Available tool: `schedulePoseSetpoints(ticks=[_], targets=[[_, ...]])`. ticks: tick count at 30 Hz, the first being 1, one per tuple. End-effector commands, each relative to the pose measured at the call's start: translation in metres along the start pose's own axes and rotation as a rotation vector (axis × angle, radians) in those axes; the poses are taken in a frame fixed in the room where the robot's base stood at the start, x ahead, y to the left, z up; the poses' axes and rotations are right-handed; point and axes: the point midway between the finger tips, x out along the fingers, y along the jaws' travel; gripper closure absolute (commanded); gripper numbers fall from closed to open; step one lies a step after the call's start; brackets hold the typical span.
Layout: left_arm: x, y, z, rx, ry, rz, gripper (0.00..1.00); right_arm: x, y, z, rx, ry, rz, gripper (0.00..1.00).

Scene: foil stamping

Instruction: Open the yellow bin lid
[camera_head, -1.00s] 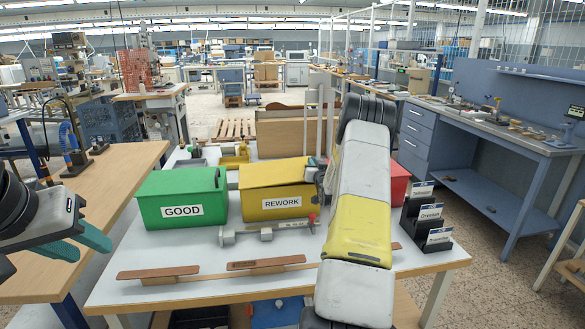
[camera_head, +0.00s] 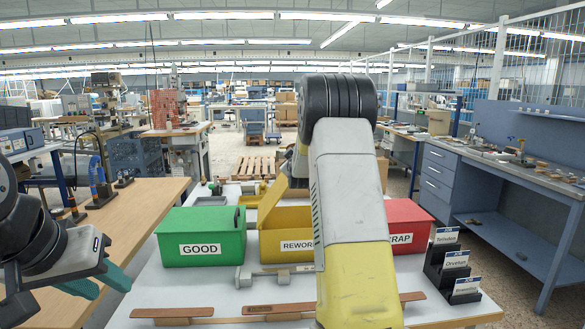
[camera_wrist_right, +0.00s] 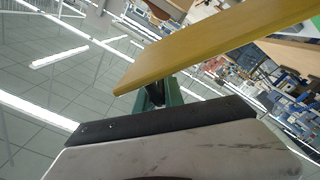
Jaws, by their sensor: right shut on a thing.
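The yellow bin (camera_head: 271,246), labelled REWORK, stands on the white table between a green and a red bin. Its yellow lid (camera_head: 270,199) is tilted up at the left, so the bin is partly open. My right arm hides the bin's right part and the right gripper in the head view. In the right wrist view the lid (camera_wrist_right: 205,47) crosses the upper picture, and the teal fingers of my right gripper (camera_wrist_right: 158,96) are shut at its edge. My left gripper (camera_head: 98,281) is open and empty, left of the table and away from the bins.
The green GOOD bin (camera_head: 200,252) is left of the yellow bin, the red SCRAP bin (camera_head: 408,222) right. Wooden strips (camera_head: 172,312) lie in front, with a grey metal part (camera_head: 244,277) behind them. A black card holder (camera_head: 452,272) stands at the right edge.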

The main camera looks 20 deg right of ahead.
Motion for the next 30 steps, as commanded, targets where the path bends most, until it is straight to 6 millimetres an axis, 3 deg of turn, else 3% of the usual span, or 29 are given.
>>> schedulePoseSetpoints(ticks=[1, 6, 15, 22, 30], targets=[[0.000, 0.000, 0.000, 0.000, 0.000, 0.000, 0.64, -0.001, -0.013, -0.017, -0.042, 0.004, -0.013, 1.00], [0.000, 0.000, 0.000, 0.000, 0.000, 0.000, 0.64, -0.001, -0.035, -0.060, -0.204, 0.005, -0.013, 1.00], [0.000, 0.000, 0.000, 0.000, 0.000, 0.000, 0.64, -0.001, -0.084, -0.120, -0.478, 0.004, -0.012, 1.00], [0.000, 0.000, 0.000, 0.000, 0.000, 0.000, 0.64, -0.001, -0.118, -0.147, -0.637, 0.002, -0.011, 1.00], [0.000, 0.000, 0.000, 0.000, 0.000, 0.000, 0.64, -0.001, -0.142, -0.161, -0.739, -0.002, -0.010, 1.00]])
